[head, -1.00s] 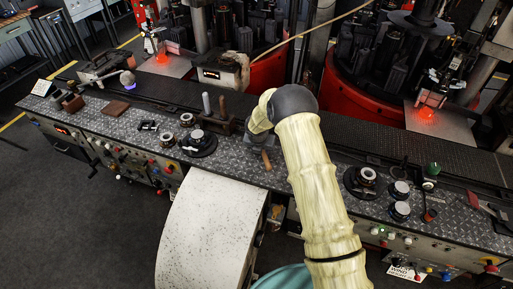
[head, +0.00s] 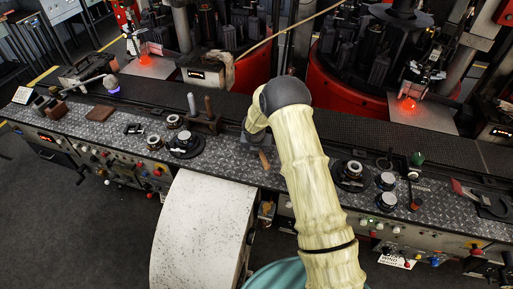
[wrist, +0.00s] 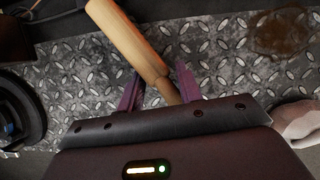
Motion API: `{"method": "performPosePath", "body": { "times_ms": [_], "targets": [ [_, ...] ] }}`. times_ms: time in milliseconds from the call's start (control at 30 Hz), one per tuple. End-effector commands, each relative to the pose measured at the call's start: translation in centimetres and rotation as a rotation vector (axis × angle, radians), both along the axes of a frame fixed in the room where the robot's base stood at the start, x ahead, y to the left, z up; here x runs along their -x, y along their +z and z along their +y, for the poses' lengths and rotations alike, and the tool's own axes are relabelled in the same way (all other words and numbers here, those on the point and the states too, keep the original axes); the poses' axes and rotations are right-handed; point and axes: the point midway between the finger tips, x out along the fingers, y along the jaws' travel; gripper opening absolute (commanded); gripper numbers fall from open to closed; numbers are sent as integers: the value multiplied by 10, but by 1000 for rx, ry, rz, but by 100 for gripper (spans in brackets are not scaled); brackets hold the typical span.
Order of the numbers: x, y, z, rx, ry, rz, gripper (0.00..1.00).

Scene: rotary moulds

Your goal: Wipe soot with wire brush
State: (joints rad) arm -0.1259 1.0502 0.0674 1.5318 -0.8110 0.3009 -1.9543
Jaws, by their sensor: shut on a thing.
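The wire brush shows as a light wooden handle (wrist: 130,38), slanting up and left from between the fingers of my gripper (wrist: 158,92) in the wrist view. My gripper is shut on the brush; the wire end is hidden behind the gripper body. In the head view the brush handle (head: 265,160) hangs just below my gripper (head: 257,141), over the metal tread plate of the bench (head: 225,165). A brown stain (wrist: 282,32) marks the tread plate at upper right in the wrist view, apart from the brush. I cannot tell whether it is soot.
Round mould parts (head: 184,145) stand left of my gripper, and more (head: 352,175) stand to its right. Upright handles on a block (head: 206,120) are close by at left. A pale cloth-like thing (wrist: 300,122) lies at right in the wrist view.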

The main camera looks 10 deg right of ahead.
Motion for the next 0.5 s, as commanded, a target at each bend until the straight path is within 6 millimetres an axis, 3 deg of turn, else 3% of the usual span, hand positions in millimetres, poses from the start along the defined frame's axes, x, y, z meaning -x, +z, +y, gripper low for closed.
{"method": "performPosePath", "body": {
  "times_ms": [33,500],
  "targets": [
    [-9,18,-9,4,-17,-23,0],
    [-6,54,-2,0,-3,-18,0]
  ]
}}
